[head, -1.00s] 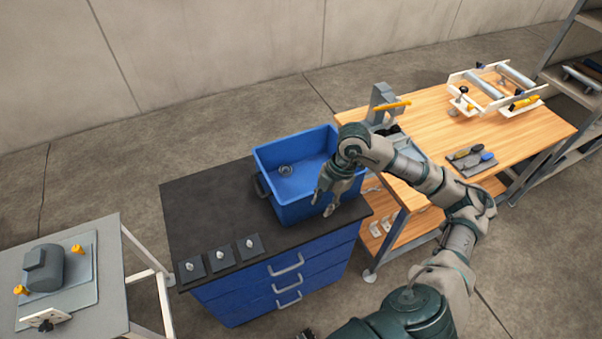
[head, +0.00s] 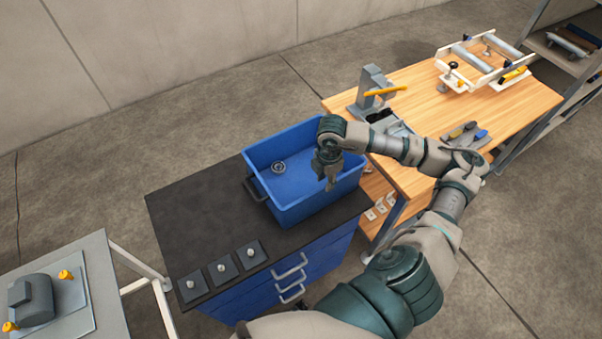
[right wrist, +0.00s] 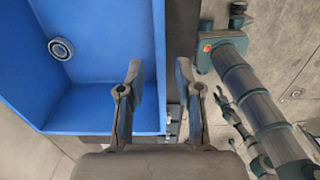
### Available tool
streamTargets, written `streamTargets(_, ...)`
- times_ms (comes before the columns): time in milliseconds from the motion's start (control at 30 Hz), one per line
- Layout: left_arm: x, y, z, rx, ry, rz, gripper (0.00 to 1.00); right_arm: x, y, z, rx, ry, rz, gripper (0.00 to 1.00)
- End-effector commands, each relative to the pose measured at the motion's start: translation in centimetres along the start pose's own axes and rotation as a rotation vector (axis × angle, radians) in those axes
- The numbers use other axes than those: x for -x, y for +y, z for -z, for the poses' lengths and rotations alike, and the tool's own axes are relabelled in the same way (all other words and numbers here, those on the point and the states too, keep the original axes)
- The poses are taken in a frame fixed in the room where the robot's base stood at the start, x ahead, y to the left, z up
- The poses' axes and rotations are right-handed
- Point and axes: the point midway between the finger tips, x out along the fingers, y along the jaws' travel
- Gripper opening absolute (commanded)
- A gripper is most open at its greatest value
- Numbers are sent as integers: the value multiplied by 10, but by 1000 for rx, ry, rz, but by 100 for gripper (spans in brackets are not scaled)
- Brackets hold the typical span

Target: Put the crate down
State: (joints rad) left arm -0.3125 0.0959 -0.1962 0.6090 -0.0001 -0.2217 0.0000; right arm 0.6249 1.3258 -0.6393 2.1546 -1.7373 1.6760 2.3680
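The blue crate (head: 300,212) sits level on the black top of the drawer cabinet (head: 175,215). A grey ring-shaped part (head: 278,167) lies inside it and also shows in the right wrist view (right wrist: 61,48). My right gripper (head: 330,183) points down over the near right part of the crate. In the right wrist view its two fingers (right wrist: 158,78) are apart, and the crate's wall (right wrist: 159,60) appears between them; I cannot tell whether they reach down past the rim. Neither finger visibly clamps the wall. I cannot make out my left gripper.
Several small dark plates with knobs (head: 221,269) lie at the cabinet's near left. A wooden workbench (head: 430,105) with a grey fixture and tools stands close on the right. A grey table (head: 75,265) is at the lower left. Cabinet top left of the crate is clear.

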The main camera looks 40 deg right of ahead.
Motion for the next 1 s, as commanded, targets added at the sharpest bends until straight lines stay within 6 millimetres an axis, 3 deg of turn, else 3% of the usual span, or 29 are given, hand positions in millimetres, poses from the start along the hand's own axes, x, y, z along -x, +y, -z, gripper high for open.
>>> streamTargets(100,3,3,6,1,8,-3,62,-17,0,-1,-3,0,3,34)
streamTargets(367,11,22,35,5,50,-26,62,-38,-2,6,0,-4,3,34)
streamTargets(600,18,14,26,1,36,-17,62,-71,-2,9,0,-7,1,34)
streamTargets(867,17,1,17,1,24,-2,62,-77,-1,2,-1,-2,-1,34)
streamTargets(1000,17,1,17,1,24,-2,62,-77,0,1,-1,-1,0,0)
